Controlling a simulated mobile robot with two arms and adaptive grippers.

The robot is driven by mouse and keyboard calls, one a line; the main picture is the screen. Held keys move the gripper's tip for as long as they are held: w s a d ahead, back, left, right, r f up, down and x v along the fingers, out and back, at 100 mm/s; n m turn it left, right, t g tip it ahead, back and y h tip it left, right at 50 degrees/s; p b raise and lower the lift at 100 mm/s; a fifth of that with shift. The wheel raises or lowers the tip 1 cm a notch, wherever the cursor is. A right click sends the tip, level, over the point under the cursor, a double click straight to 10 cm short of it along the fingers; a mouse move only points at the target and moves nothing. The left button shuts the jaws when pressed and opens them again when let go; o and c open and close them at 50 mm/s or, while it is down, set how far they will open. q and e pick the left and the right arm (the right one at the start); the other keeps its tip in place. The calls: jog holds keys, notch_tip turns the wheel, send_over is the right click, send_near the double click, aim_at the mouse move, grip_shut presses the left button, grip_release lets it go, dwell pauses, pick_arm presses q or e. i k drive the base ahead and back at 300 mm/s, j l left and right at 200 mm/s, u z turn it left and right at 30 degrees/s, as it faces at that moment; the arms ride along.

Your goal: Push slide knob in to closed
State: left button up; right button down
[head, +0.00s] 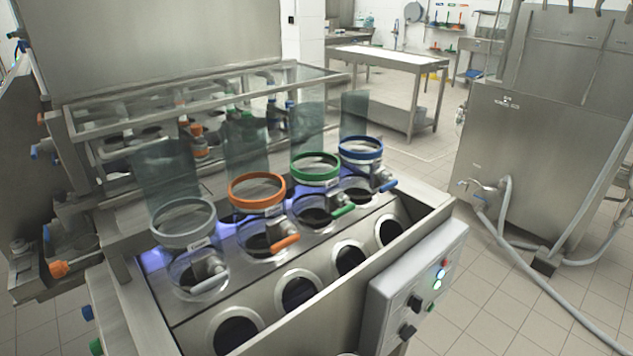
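The cup filler has a row of clear cylinders with coloured rings: grey (184,224), orange (257,191), green (316,168) and blue (361,149). Below each ring a knob or handle sticks out toward the front: a grey knob (209,284), an orange knob (285,243), a green knob (343,210) and a blue knob (388,185). I cannot tell which of these is the slide knob, or whether any is pushed in. Neither of my grippers is in view.
Round holes (298,293) line the sloped front panel. A grey control box (415,290) with black knobs and lit buttons is on the front right. A steel machine (545,130) with hoses stands at right. The tiled floor (480,295) is partly clear; a steel table (385,58) stands behind.

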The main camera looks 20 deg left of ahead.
aim_at(58, 269)
jog(key=k+j+u, duration=0.2)
jog(key=u, duration=0.25)
jog(key=k+j+u, duration=0.3)
jog(key=u, duration=0.15)
jog(key=k+j+u, duration=0.15)
jog(key=j+u, duration=0.3)
jog(key=l, duration=0.1)
